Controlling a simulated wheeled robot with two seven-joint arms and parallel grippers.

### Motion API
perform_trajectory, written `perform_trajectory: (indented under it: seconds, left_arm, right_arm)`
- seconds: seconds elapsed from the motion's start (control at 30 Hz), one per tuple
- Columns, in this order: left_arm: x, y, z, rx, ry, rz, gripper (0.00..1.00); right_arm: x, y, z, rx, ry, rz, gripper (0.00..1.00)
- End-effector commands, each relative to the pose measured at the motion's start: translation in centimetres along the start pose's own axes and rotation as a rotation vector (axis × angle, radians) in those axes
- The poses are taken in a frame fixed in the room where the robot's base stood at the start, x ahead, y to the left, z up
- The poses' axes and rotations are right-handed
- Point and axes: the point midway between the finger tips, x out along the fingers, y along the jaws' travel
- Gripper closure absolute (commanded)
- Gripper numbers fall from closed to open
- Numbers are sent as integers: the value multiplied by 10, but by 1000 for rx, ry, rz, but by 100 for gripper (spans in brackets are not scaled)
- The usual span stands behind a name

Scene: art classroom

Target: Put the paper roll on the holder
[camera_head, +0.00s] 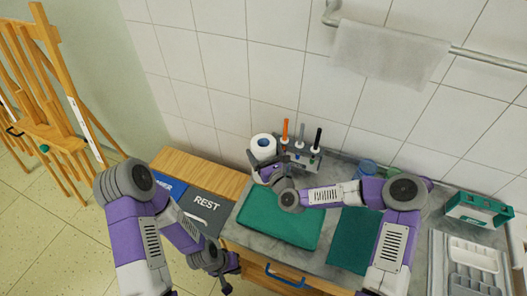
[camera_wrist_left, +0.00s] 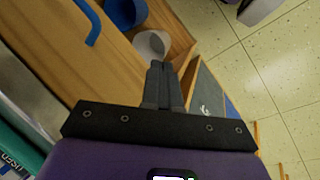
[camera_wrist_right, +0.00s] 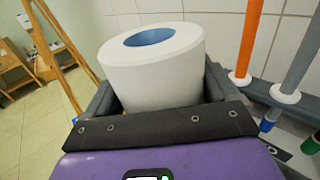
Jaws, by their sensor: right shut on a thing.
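The white paper roll (camera_head: 264,143) stands near the wall at the back left of the counter. In the right wrist view the roll (camera_wrist_right: 155,75) is upright, with a blue inner core showing on top. My right gripper (camera_head: 262,168) has its fingers on either side of the roll and is shut on it. The roll's underside is hidden. A grey rack (camera_head: 304,158) with orange, grey and black upright rods is just right of the roll; I cannot tell whether it is the holder. My left gripper (camera_head: 227,284) is shut and empty; its fingers (camera_wrist_left: 165,85) are together.
Green mats (camera_head: 280,222) lie on the grey counter. A towel (camera_head: 385,55) hangs on a wall rail (camera_head: 490,60). A blue cup (camera_wrist_left: 125,12) and white cup (camera_wrist_left: 151,45) are in an open wooden compartment near my left gripper. An easel (camera_head: 45,120) stands far left.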

Motion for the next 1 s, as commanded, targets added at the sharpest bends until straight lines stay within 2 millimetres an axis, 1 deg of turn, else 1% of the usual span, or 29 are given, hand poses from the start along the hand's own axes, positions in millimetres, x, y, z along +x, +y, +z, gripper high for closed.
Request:
perform_trajectory:
  seconds: [0.1,0.43,0.47,0.5,0.53,1.0]
  left_arm:
    - [4,-2,0,0,0,0,100]
    - [3,-1,0,0,0,0,100]
    - [3,-1,0,0,0,0,100]
    - [3,-1,0,0,0,0,100]
    - [3,-1,0,0,0,0,100]
    - [4,-1,0,0,0,0,100]
  right_arm:
    - [0,0,-4,0,-1,0,47]
    - [0,0,-3,0,-1,0,47]
    - [0,0,-3,0,-1,0,10]
    - [0,0,-3,0,-1,0,4]
    - [0,0,-3,0,-1,0,0]
    - [0,0,-4,0,0,0,0]
